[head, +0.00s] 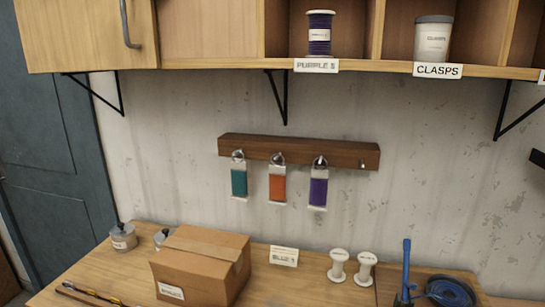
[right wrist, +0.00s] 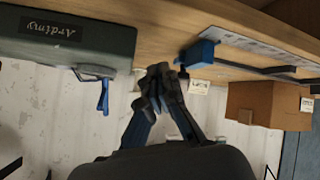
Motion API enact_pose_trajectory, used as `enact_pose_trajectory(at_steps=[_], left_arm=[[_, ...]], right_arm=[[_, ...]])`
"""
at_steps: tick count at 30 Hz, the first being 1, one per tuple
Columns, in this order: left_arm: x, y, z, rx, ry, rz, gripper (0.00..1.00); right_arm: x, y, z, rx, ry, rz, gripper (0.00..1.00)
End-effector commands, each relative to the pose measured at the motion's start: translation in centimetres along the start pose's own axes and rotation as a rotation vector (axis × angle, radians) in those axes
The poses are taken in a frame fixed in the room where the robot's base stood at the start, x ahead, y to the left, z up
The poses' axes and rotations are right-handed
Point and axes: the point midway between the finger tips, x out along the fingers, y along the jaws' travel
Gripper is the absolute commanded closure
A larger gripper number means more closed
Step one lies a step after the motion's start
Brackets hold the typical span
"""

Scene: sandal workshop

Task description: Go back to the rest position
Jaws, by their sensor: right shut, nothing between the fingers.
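My right gripper (right wrist: 160,75) shows in the right wrist view. Its dark fingers are closed together with nothing between them, in front of the pale wall close to the wooden workbench edge. It is not in the head view. My left gripper is in neither view.
A wall rack (head: 300,151) holds three coloured hanks. Shelves (head: 200,35) overhang above. A dark green case (right wrist: 65,45) is near the right gripper.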

Motion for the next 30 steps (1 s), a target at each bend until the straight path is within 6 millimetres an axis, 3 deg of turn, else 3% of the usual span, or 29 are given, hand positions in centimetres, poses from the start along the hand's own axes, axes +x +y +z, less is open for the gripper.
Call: enact_pose_trajectory(at_steps=[1,3,9,13,23,26,30], left_arm=[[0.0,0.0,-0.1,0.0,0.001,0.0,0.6],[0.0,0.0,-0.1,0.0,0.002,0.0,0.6],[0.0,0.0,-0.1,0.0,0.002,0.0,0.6],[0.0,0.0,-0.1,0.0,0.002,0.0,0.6],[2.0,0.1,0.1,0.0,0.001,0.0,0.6],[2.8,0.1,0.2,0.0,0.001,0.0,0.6],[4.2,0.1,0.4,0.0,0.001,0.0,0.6]], right_arm=[[-0.7,-0.8,2.5,0.037,-0.08,-0.037,1.0],[-1.7,-1.8,5.4,0.08,-0.183,-0.083,1.0],[-5.3,-4.3,11.7,0.167,-0.419,-0.195,1.0],[-8.0,-5.7,14.9,0.21,-0.554,-0.259,1.0],[0.6,-9.7,21.7,0.2,-0.587,-0.268,1.0],[3.4,-11.3,24.9,0.196,-0.603,-0.273,1.0],[7.6,-14.3,31.3,0.188,-0.629,-0.282,1.0]])
